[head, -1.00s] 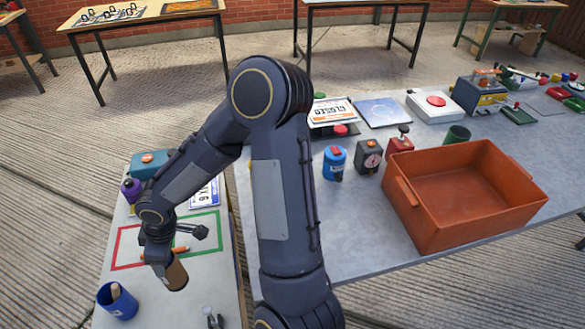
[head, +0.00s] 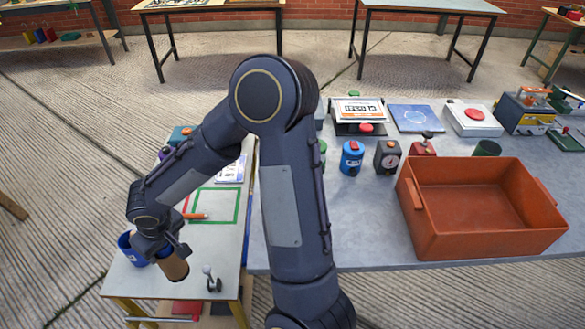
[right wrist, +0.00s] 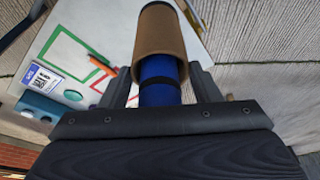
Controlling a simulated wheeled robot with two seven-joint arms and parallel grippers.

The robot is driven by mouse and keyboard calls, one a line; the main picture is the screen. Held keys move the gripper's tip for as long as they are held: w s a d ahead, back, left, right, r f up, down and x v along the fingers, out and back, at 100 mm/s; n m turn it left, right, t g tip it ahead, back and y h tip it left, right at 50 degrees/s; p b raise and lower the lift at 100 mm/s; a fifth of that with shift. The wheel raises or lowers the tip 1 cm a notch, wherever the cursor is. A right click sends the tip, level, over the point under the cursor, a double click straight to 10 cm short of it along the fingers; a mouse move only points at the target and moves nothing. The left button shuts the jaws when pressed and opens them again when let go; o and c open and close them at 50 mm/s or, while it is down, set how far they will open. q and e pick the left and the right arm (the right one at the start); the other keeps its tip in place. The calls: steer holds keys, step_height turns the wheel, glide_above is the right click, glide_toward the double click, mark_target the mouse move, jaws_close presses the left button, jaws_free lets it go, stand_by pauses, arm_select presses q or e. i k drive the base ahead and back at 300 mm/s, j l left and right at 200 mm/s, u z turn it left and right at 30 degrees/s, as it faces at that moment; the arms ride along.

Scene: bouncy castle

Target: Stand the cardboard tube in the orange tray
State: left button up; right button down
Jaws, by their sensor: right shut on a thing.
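The cardboard tube (head: 175,268) is a short brown cylinder, held by my right gripper (head: 163,247) above the small light table at lower left. In the right wrist view the tube (right wrist: 161,38) shows at the top between the fingers, with a blue shape with a black band just below it; I cannot tell exactly how they meet. The orange tray (head: 480,245) is a deep open box on the grey table at the right. Its visible inside is empty, and the tube is well to its left. My left gripper is not in view.
A blue cup (head: 128,247) stands beside my right gripper. The small table also bears an orange marker (head: 195,216) and a green outline. A blue canister (head: 352,158), a dial box (head: 387,156) and a dark green cup (head: 487,148) stand behind or beside the tray.

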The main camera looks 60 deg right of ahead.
mark_target(489, 217)
steer(key=k+u, duration=0.85)
steer(key=k, duration=0.15)
steer(key=k+z, duration=0.25)
steer(key=k+l+z, duration=0.25)
steer(key=k, duration=0.25)
steer(key=k+z, duration=0.35)
steer(key=k+l+z, duration=0.1)
steer(key=z, duration=0.25)
steer(key=k+l+z, duration=0.15)
steer(key=z, duration=0.2)
steer(key=k+l, duration=0.05)
steer(key=k, duration=0.05)
